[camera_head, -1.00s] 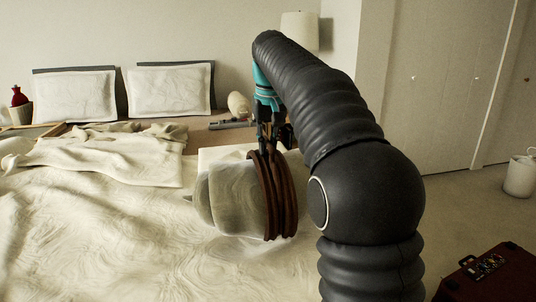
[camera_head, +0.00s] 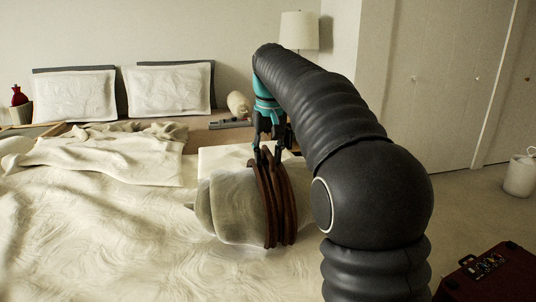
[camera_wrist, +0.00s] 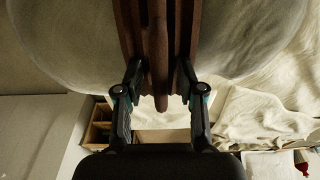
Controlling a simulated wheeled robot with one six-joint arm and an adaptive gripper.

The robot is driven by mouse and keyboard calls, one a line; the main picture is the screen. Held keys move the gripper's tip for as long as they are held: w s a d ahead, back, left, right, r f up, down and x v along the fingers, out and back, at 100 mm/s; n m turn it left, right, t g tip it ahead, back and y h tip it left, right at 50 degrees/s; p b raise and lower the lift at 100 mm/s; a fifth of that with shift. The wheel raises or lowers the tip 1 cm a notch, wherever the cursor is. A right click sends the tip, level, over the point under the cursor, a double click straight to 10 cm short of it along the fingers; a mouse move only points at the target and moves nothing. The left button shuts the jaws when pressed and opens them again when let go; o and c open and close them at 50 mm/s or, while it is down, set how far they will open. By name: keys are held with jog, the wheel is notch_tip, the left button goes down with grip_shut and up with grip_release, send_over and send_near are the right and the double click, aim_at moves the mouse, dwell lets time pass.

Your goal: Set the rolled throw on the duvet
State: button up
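The rolled throw (camera_head: 236,208) is a pale grey-white roll bound with dark brown straps (camera_head: 272,205). It lies on its side on the cream duvet (camera_head: 130,240), seemingly resting on it. My gripper (camera_head: 267,158) is right above the straps, pointing down. In the wrist view the throw (camera_wrist: 70,40) fills the top, and my gripper (camera_wrist: 160,72) has its fingertips spread on either side of the middle brown strap or handle (camera_wrist: 159,60), with gaps visible beside it. My arm hides the right end of the throw in the head view.
Two pillows (camera_head: 170,88) stand at the headboard, and a bunched blanket (camera_head: 105,150) lies left. A lamp (camera_head: 299,32) stands behind my arm. A dark red suitcase (camera_head: 495,275) is on the floor at the lower right. Duvet left of the throw is clear.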

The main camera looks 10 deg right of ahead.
notch_tip(320, 180, up, 12)
jog(key=s, duration=0.1)
jog(key=shift+s, duration=0.4)
dwell(0.3)
jog(key=s+f+t, duration=0.1)
jog(key=s+f, duration=0.3)
jog(key=s, duration=0.4)
jog(key=s+f+t, duration=0.1)
jog(key=s+f, duration=0.4)
jog(key=s, duration=0.3)
jog(key=shift+t, duration=0.9)
jog(key=s+f, duration=0.4)
jog(key=f, duration=0.2)
jog(key=s+f, duration=0.5)
jog(key=f, duration=0.1)
jog(key=s+f, duration=0.5)
jog(key=f, duration=0.1)
jog(key=shift+s+f, duration=0.1)
jog(key=shift+f, duration=0.05)
